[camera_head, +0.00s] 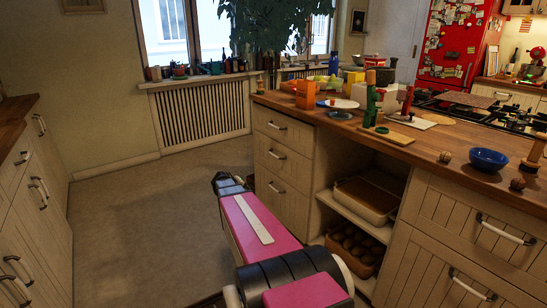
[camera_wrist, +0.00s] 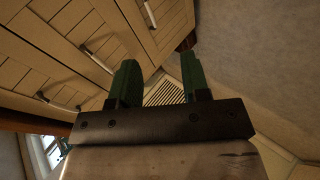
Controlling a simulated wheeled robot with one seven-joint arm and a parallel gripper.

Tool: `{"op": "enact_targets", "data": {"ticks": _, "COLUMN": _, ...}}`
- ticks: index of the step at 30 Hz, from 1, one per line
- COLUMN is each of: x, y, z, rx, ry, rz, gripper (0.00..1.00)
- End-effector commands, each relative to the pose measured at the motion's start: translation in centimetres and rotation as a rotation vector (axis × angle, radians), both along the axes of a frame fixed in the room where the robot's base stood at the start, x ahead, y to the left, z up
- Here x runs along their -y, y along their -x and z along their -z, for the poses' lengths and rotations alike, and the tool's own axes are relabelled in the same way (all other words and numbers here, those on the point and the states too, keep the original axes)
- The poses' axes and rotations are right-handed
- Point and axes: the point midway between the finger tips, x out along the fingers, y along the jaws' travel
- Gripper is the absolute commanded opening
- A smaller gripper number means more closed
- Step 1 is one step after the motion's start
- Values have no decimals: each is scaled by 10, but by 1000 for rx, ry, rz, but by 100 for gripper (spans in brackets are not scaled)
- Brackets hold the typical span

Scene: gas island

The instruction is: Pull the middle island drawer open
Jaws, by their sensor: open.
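The middle island drawer (camera_head: 287,167) is a cream panelled front in the left stack of three on the island. It looks closed, and its metal handle (camera_head: 277,155) shows. In the wrist view, which is tilted, the middle handle (camera_wrist: 97,60) lies left of the green fingers, between the handles of the other two drawers. My gripper (camera_head: 229,181) is in front of the stack, left of the drawers in the head view, apart from the handles. Its two fingers (camera_wrist: 158,70) are spread with nothing between them.
The top drawer (camera_head: 290,128) and bottom drawer (camera_head: 290,202) look closed. The wooden countertop (camera_head: 340,125) carries many items. Open shelves with a tray (camera_head: 365,200) stand right of the stack. Left cabinets (camera_head: 35,220) border the clear floor (camera_head: 140,220); a radiator (camera_head: 200,112) is behind.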

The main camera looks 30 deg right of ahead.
Motion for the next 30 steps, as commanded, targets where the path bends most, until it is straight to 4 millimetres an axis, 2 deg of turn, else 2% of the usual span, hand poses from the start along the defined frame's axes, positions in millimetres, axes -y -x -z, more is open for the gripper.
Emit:
{"op": "enact_targets", "data": {"ticks": 1, "x": 36, "y": -35, "z": -2, "rx": 17, "ry": 85, "rz": -16, "gripper": 43}}
{"op": "enact_targets", "data": {"ticks": 3, "x": 75, "y": -65, "z": -11, "rx": 35, "ry": 204, "rz": -50, "gripper": 43}}
{"op": "enact_targets", "data": {"ticks": 6, "x": 124, "y": -101, "z": -23, "rx": 47, "ry": 350, "rz": -102, "gripper": 43}}
{"op": "enact_targets", "data": {"ticks": 10, "x": 171, "y": -133, "z": -36, "rx": 46, "ry": 491, "rz": -164, "gripper": 43}}
{"op": "enact_targets", "data": {"ticks": 15, "x": 200, "y": -153, "z": -45, "rx": 37, "ry": 585, "rz": -214, "gripper": 43}}
{"op": "enact_targets", "data": {"ticks": 23, "x": 214, "y": -161, "z": -44, "rx": 35, "ry": 604, "rz": -225, "gripper": 43}}
{"op": "enact_targets", "data": {"ticks": 30, "x": 245, "y": -178, "z": -38, "rx": 33, "ry": 604, "rz": -223, "gripper": 43}}
